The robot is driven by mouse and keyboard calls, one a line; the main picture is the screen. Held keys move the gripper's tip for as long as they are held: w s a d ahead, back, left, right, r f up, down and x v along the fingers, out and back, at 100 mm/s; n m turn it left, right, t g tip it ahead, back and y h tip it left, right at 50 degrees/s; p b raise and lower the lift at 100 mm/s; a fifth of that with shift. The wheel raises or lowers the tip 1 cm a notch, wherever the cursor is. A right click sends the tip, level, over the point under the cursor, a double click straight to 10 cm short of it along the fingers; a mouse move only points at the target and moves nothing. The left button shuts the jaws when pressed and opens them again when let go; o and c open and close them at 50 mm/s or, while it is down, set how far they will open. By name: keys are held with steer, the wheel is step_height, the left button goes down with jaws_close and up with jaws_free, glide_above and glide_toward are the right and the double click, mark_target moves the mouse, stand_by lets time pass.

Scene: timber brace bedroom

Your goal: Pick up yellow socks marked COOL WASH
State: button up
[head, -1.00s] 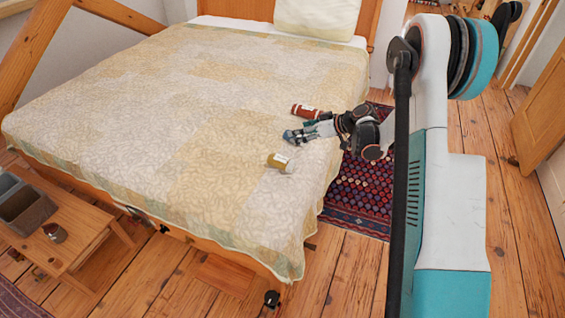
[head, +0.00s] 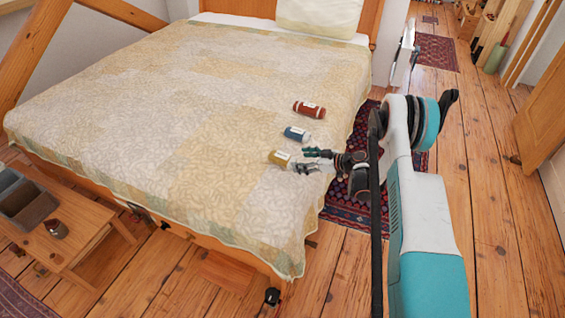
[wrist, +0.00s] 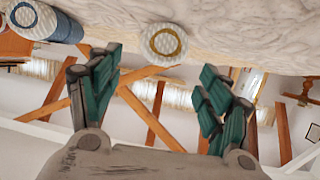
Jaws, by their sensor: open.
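The yellow socks (head: 278,157) are a small roll with a white label, lying on the bed near its right edge. The label text is too small to read. In the wrist view the roll shows end-on as a pale disc with a yellow ring (wrist: 163,43), ahead of the gap between my fingers. My gripper (head: 304,160) is open and empty, just right of the yellow roll, fingers pointing at it. Both fingers also show spread apart in the wrist view (wrist: 158,88). The roll appears outside the fingers; contact is not visible.
A blue roll (head: 297,134) lies just behind the yellow one, and also shows in the wrist view (wrist: 65,27). A red-brown roll (head: 309,110) lies farther back. The patterned bedspread (head: 200,110) is otherwise clear. A low wooden table (head: 85,232) with grey bins (head: 28,207) stands front left.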

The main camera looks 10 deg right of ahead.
mark_target(286, 159)
steer(key=x, duration=0.3)
steer(key=shift+w+a+f+b, duration=0.1)
steer(key=shift+a+b, duration=0.05)
steer(key=shift+b, duration=0.2)
steer(key=b+x, duration=0.2)
steer(key=x, duration=0.3)
steer(key=shift+f+b, duration=0.15)
steer(key=shift+b, duration=0.15)
steer(key=c, duration=1.1)
